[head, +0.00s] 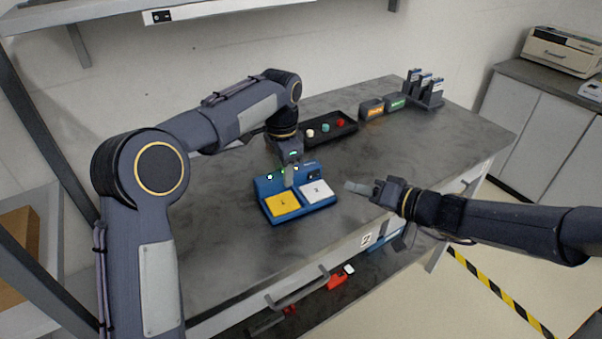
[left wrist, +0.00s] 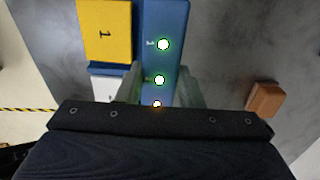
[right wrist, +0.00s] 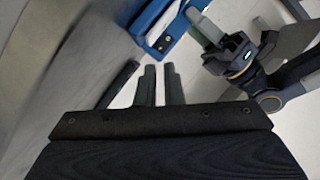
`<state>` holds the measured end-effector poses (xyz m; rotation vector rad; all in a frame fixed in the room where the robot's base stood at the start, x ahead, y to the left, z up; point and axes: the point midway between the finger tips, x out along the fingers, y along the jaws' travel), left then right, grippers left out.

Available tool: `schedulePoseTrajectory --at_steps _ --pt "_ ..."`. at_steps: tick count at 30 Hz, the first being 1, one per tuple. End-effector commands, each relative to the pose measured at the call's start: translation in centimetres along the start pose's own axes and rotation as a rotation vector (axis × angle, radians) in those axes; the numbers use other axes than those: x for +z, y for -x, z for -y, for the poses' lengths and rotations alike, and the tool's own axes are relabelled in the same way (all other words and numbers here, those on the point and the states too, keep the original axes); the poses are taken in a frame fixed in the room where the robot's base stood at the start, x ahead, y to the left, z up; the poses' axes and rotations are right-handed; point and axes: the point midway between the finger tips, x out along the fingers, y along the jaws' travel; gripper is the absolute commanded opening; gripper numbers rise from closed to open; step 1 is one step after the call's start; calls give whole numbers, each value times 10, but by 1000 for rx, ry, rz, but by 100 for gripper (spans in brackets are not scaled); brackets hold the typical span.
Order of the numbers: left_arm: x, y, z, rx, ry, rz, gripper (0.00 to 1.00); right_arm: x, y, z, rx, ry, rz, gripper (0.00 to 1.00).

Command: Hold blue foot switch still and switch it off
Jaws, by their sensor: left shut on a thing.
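The blue foot switch (head: 278,219) lies on the grey table in the head view, with a yellow pedal marked 1 (head: 283,204), a white pedal (head: 316,191) and a raised back bar. Lights glow on the bar, two green and one orange in the left wrist view. A small dark rocker (head: 311,174) sits at the bar's right end; it also shows in the right wrist view (right wrist: 165,42). My left gripper (head: 289,180) is shut across the bar (left wrist: 164,20). My right gripper (head: 357,187) is apart from the switch, to its right, fingers almost together and empty.
A black tray (head: 340,139) with several coloured pieces stands behind the switch. Orange and green labelled boxes (head: 372,108) and a dark rack (head: 425,90) are at the back right. Drawer handles (head: 297,289) stick out along the front. The table left of the switch is bare.

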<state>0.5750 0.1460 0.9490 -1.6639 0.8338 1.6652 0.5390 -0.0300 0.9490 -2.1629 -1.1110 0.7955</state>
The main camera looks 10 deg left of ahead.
Motion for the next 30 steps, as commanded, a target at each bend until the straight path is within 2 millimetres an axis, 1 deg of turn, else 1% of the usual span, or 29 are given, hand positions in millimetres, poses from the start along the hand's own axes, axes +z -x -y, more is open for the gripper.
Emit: schedulePoseTrajectory --at_steps 1,4,8,12,18,24,30 --pt "0 0 0 -1 0 -1 0 4 -1 7 17 -31 21 1" --pt "0 0 0 -1 1 -1 0 13 0 18 79 -138 60 0" --pt "0 0 0 -1 1 -1 0 22 5 32 186 -313 74 0" --pt "0 0 0 -1 1 -1 0 25 16 46 286 -502 26 0" --pt "0 0 0 -1 0 -1 0 21 32 60 354 -720 -84 0" --pt "0 0 0 -1 0 -1 0 18 39 66 366 -828 -149 0" --pt "0 1 0 -1 0 -1 0 17 41 66 367 -847 -160 0"
